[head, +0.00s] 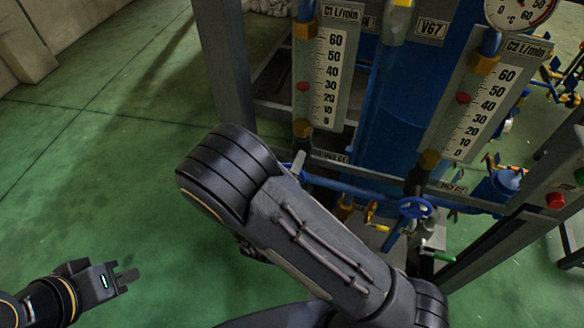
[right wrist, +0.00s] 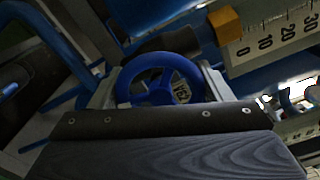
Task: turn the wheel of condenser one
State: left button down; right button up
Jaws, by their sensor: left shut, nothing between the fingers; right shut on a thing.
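The blue handwheel (right wrist: 160,80) shows in the right wrist view, with a label partly visible through its spokes. My right gripper (right wrist: 162,85) is shut on this wheel, one grey finger on each side of its rim. In the head view my right arm covers most of this wheel and gripper. A grey finger-like part of it (head: 298,163) shows just below the C1 flow scale (head: 329,75), beside the blue pipe. My left gripper (head: 127,278) is shut and empty at the lower left of the head view, over the green floor, far from the wheel.
A second blue handwheel (head: 415,208) sits below the C2 flow scale (head: 482,103). A grey frame post (head: 222,60) stands left of the C1 scale. A grey panel with a red button (head: 555,200) is at the right. The green floor at left is clear.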

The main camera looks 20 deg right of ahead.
jog(key=o, duration=1)
jog(key=shift+b+v, duration=0.85)
jog(key=shift+v, duration=3.1)
